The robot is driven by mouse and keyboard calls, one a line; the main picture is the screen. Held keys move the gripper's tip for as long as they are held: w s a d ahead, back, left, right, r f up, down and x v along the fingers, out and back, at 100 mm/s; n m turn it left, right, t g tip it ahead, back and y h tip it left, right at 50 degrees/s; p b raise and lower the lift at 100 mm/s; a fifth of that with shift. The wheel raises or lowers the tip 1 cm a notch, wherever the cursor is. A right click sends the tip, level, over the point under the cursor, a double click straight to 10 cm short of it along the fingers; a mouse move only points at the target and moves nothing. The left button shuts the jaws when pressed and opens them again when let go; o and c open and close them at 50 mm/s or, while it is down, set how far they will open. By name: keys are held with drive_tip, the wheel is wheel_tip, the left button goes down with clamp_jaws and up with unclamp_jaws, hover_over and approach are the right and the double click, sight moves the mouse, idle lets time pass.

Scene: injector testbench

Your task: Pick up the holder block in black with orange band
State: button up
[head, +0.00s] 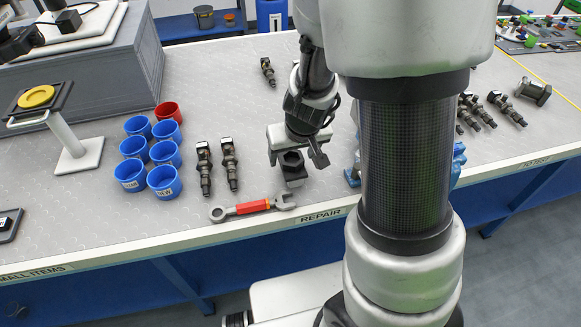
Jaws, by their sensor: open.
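A small dark block (293,170) with a round or hexagonal top stands on the bench near its front edge, just behind the wrench. It looks like the black holder block, but I cannot make out an orange band on it. My gripper (296,160) points down right over this block, open, with one finger to its left and one to its right. I cannot tell whether the fingers touch it. The gripper hides part of the block's top and back.
A red-handled wrench (252,207) lies just in front of the block. Two injectors (229,164) lie to the left, beside several blue cups (131,175) and a red cup (168,111). A blue object (353,174) stands right, partly hidden by my arm. More injectors (480,110) lie farther right.

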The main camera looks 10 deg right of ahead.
drive_tip(key=x, duration=0.2)
drive_tip(key=shift+w+f+b, duration=0.15)
drive_tip(key=shift+f+b, duration=0.05)
drive_tip(key=shift+b, duration=0.2)
drive_tip(key=shift+r, duration=0.1)
drive_tip(key=c, duration=1.7)
